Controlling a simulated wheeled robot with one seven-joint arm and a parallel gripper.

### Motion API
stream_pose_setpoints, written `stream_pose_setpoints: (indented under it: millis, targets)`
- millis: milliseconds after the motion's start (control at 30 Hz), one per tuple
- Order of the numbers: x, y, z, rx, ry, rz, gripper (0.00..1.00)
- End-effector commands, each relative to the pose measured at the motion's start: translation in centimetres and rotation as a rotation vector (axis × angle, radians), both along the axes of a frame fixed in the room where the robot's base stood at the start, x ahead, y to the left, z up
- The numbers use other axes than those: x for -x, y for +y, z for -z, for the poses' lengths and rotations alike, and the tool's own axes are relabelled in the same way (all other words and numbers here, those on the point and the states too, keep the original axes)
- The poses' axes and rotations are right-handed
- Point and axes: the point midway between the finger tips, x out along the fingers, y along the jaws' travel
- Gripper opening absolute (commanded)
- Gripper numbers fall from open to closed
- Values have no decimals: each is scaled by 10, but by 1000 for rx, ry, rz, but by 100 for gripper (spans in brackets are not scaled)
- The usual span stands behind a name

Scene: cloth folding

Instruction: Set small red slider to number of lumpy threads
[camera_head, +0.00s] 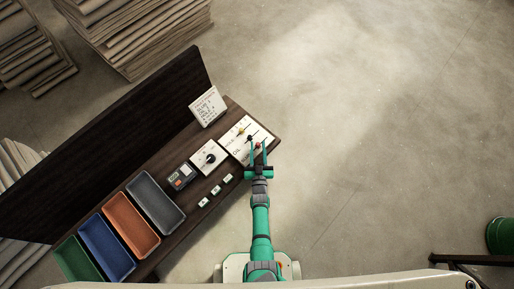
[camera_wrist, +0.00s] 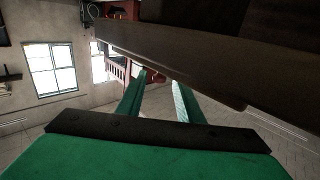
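The white slider panel (camera_head: 238,143) lies at the right end of the dark bench. It carries a yellow knob (camera_head: 241,131), a dark knob (camera_head: 250,138) and a small red knob (camera_head: 257,146). My gripper (camera_head: 259,142) is over the panel's right edge, fingers apart, with the red knob appearing between them. In the wrist view my gripper (camera_wrist: 160,80) also shows its two green fingers spread. A small red patch shows near the tips there; I cannot tell whether it is the knob. Contact cannot be told. No threads or cloth can be made out.
A dial box (camera_head: 209,157), a small dark device (camera_head: 181,176) and several small tags lie to the left. Grey (camera_head: 156,202), orange (camera_head: 131,224), blue and green trays fill the bench's left end.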

Motion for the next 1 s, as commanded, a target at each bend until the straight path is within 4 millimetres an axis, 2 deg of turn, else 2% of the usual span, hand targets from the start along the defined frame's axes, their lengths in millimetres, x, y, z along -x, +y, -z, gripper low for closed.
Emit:
stream_pose_setpoints:
  millis: [167,267,533,700,833,1000]
  targets:
    - [9,-1,1,1,0,1,33]
    - [23,-1,1,2,1,-1,33]
    - [72,1,1,1,2,-4,33]
    - [96,3,0,0,1,-7,33]
    - [106,3,0,0,0,-7,33]
    - [109,4,0,0,0,-8,33]
